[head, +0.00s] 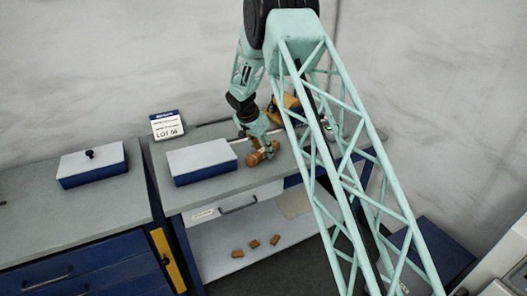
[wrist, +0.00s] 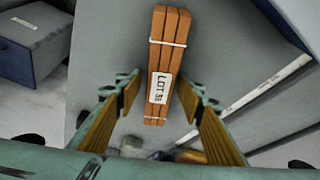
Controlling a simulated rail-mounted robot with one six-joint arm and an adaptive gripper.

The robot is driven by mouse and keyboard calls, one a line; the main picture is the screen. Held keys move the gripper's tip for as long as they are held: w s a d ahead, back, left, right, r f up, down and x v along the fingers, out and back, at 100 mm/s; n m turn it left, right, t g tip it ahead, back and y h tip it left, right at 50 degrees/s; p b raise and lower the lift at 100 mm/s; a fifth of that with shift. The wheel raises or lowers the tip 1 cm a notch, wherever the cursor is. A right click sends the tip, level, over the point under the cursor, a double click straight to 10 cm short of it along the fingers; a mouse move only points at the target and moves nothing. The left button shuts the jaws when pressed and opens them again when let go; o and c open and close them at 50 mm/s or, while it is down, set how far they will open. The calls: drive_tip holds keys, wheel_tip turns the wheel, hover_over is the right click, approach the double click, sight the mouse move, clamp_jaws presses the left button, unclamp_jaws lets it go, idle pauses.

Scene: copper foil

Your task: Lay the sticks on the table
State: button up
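A bundle of brown sticks (wrist: 164,60) with two white bands and a white lot label shows in the wrist view. In the head view a small brown thing (head: 262,153), likely this bundle, is at my gripper over the grey table (head: 225,190). My gripper (wrist: 158,100) is open, one finger on each side of the bundle's near end. A gap shows at the left finger; contact at the right finger is unclear. Whether the bundle touches the tabletop cannot be told.
A white-topped blue box (head: 200,160) stands left of my gripper, with a lot sign (head: 167,125) behind it. A white rod (wrist: 250,100) lies right of the bundle. Three small orange pieces (head: 254,243) lie on the lower shelf. A second box (head: 92,163) is on the left cabinet.

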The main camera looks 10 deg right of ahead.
drive_tip(key=shift+r, duration=0.1)
drive_tip(key=p+v, duration=0.1)
drive_tip(key=v, duration=1.1)
drive_tip(key=shift+a, duration=0.1)
idle(0.5)
